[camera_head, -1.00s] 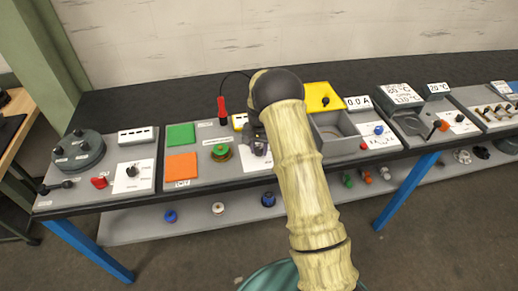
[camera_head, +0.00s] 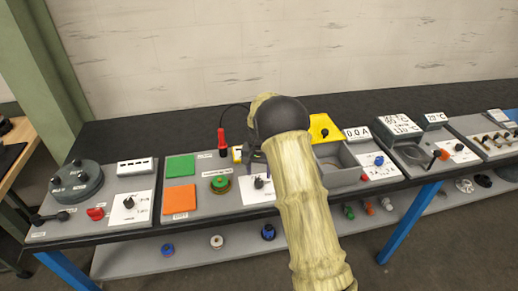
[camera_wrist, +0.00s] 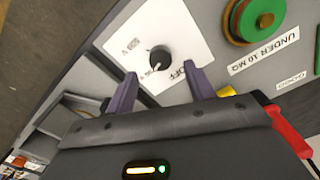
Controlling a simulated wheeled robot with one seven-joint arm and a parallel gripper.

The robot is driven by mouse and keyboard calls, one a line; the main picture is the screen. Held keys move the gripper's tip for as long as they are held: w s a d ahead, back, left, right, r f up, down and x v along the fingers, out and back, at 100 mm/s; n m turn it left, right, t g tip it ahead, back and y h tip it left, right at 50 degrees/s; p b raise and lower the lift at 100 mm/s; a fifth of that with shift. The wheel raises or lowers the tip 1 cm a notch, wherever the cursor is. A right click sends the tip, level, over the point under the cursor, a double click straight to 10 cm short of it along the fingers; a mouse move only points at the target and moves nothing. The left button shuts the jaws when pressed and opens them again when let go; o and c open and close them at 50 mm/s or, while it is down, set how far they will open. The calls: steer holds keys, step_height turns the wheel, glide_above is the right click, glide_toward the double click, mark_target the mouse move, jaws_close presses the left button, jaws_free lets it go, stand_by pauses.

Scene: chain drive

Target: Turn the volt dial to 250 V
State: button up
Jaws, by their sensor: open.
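The volt dial is a small black knob (camera_wrist: 160,57) on a white card (camera_wrist: 172,30) in the wrist view. Printing that looks like OFF is on the card to the knob's right, and a V mark to its left. A small pale mark shows at the knob's lower edge. In the head view the dial (camera_head: 258,182) sits just below my gripper (camera_head: 256,160), which my arm partly hides. In the wrist view my gripper (camera_wrist: 162,79) is open and empty, its purple fingers apart, short of the knob and not visibly touching it.
A green round terminal (camera_head: 220,183) stands left of the dial, and a red probe (camera_head: 222,140) stands behind it. Green (camera_head: 181,167) and orange (camera_head: 180,199) squares lie further left. An open grey tray (camera_head: 340,172) is to the right.

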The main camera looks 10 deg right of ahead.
mark_target(259, 182)
step_height(259, 182, up, 12)
steer(key=b, duration=0.1)
steer(key=shift+r, duration=0.1)
stand_by(0.4)
steer(key=s+f+n+t, duration=0.2)
steer(key=s+n, duration=0.3)
steer(key=s, duration=2.4)
steer(key=shift+s+f+t, duration=0.3)
steer(key=shift+s, duration=0.05)
steer(key=shift+w, duration=0.15)
